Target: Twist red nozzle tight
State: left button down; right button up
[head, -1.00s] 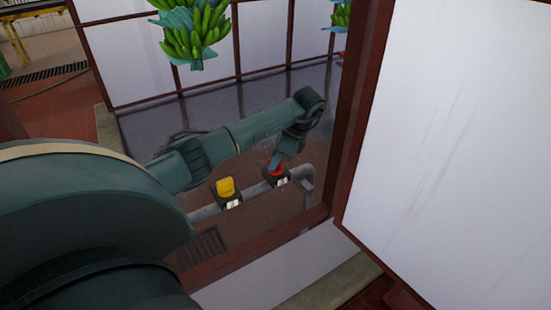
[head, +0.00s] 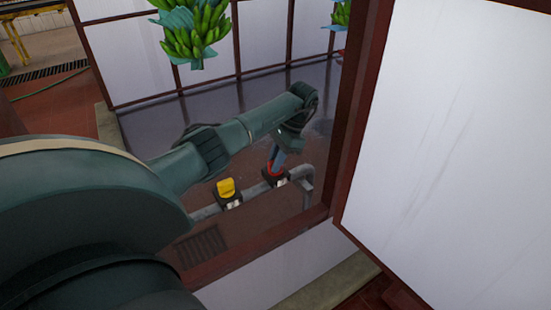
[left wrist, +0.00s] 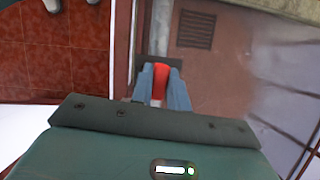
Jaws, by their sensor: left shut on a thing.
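The red nozzle (head: 276,171) sits on a dark block on the grey pipe, at the right end near the pipe's bend. My left gripper (head: 277,160) reaches down on it from above, with its blue-grey fingers on either side. In the left wrist view the red nozzle (left wrist: 160,82) shows between the two fingers (left wrist: 161,92), which are shut on it. Part of the nozzle is hidden by the fingers. My right gripper does not show.
A yellow nozzle (head: 226,187) stands on the same pipe (head: 205,213) to the left. A dark red post (head: 350,120) and a white panel (head: 450,130) stand close on the right. Green banana bunches (head: 195,30) hang at the back. A floor grate (head: 200,246) lies below.

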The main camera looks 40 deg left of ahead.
pick_arm(q)
jog(key=shift+d+f+n+h, duration=0.15)
jog(key=shift+n+h, duration=0.35)
jog(key=shift+n, duration=0.7)
jog(key=c, duration=1.3)
grip_release()
jog(key=shift+o, duration=0.5)
jog(key=o, duration=0.4)
jog(key=shift+c, duration=0.2)
